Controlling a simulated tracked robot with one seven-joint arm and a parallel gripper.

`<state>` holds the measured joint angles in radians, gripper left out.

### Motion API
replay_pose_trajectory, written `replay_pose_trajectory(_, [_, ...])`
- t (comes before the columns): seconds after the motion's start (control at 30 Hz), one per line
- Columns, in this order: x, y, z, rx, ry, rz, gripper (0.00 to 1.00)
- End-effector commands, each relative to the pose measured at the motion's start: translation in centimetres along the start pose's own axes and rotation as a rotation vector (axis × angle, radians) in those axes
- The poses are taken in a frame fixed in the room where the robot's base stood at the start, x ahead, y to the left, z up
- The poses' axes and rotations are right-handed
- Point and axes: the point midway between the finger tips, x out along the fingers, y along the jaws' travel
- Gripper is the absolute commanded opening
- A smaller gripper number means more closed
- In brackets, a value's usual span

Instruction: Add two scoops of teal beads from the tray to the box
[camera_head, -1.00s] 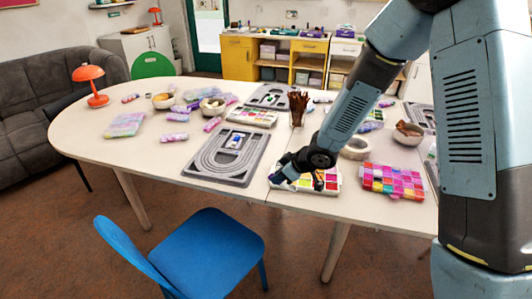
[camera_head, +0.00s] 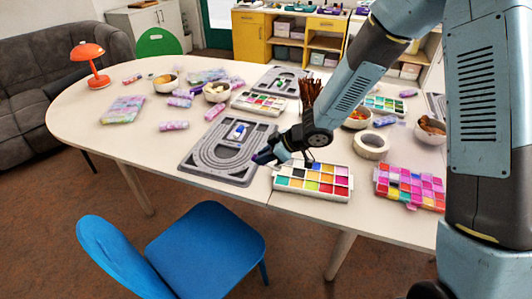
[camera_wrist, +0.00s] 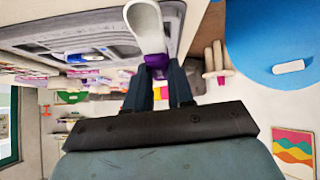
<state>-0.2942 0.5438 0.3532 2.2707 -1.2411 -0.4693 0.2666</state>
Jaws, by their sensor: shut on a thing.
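My gripper (camera_head: 268,156) is shut on the purple handle of a white scoop (camera_wrist: 146,30), seen in the wrist view. Whether beads lie in the scoop I cannot tell. In the head view my gripper is above the gap between the grey bead board (camera_head: 186,166) and the bead tray (camera_head: 313,197). The white tray has several compartments of coloured beads. Some at its left look blue or teal, too small to be sure. A small blue-and-white thing (camera_head: 239,130), perhaps the box, sits on the bead board; its inside is not clear.
A pink and multicoloured bead case (camera_head: 410,187) lies right of the tray. A blue chair (camera_head: 206,243) stands in front. The table's left front is clear.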

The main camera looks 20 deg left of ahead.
Motion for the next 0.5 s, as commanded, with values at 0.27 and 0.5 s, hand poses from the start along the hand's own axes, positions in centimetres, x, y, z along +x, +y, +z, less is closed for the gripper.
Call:
replay_pose_trajectory(0.27, [0.0,0.4,2.0,0.020,0.102,0.012,0.00])
replay_pose_trajectory(0.5, [0.2,0.3,3.4,0.027,0.198,0.018,0.00])
